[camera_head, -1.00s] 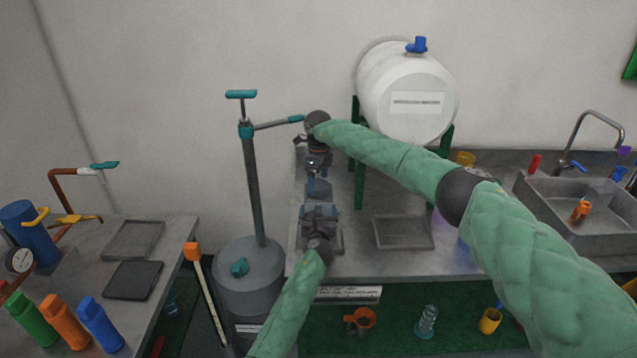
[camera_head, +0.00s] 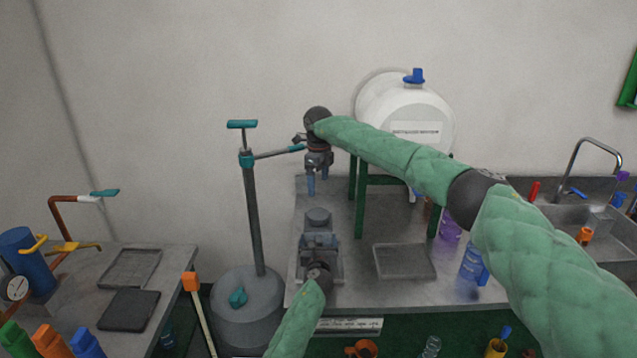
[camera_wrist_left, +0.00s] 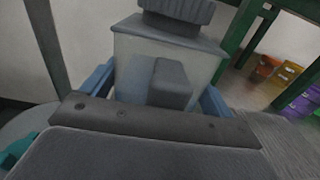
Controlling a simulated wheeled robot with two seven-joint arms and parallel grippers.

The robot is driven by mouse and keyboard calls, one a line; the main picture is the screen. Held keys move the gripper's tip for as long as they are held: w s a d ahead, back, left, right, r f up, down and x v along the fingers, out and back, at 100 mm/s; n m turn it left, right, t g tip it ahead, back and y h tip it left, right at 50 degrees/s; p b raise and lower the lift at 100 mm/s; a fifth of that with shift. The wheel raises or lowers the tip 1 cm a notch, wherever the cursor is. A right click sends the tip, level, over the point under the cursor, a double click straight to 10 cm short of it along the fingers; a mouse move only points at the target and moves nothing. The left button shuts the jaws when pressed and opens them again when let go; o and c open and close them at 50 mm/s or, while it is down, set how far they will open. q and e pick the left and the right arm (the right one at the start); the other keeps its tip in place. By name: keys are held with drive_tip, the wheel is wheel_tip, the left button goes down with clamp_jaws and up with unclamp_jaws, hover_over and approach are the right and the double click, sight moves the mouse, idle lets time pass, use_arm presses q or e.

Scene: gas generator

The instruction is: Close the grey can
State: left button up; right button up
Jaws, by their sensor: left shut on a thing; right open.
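The grey can (camera_head: 319,266) stands upright on the bench with a dark grey cap (camera_head: 318,214) on its top. The can body also shows in the left wrist view (camera_wrist_left: 192,62), with the ribbed cap (camera_wrist_left: 180,9) sitting on it. My left gripper (camera_head: 319,244) is shut on the can from the near side, its blue fingers on both sides of the body. My right gripper (camera_head: 313,184) is open and empty above the cap, with a gap between. Whether the cap is fully seated, I cannot tell.
A large grey tank (camera_head: 245,305) with a pump column stands left of the can. A green stand leg (camera_head: 359,205) and a white barrel (camera_head: 410,105) are behind. A blue-purple bottle (camera_head: 472,262) stands further right.

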use_arm(q)
drive_tip(key=o, duration=1.7)
drive_tip(key=shift+s, duration=0.1)
drive_tip(key=s+b, duration=0.1)
drive_tip(key=s, duration=0.6)
drive_tip(key=shift+s, duration=0.3)
